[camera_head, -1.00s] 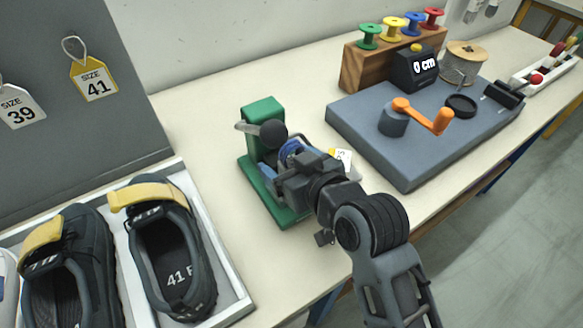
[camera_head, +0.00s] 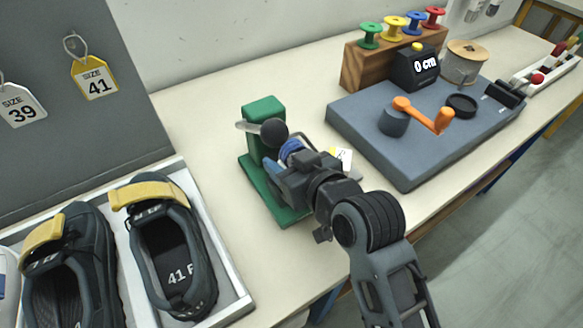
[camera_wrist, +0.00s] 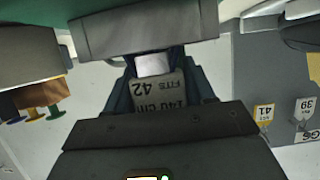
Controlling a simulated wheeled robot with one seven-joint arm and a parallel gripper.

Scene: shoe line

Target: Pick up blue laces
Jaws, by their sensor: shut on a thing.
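The blue laces (camera_head: 291,149) show as a small coiled bit at the green bench tool (camera_head: 262,112), just beyond my gripper (camera_head: 285,162). My gripper is shut on them, low at the tool, and it hides most of them. A white and yellow tag (camera_head: 342,157) shows just right of my gripper in the head view.
A shoe box (camera_head: 236,298) with two dark shoes stands at the lower left. A grey winding board (camera_head: 400,165) with an orange crank (camera_head: 425,115) lies to the right. Coloured spools (camera_head: 393,25) stand behind it. Size tags (camera_head: 95,80) hang on the grey panel.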

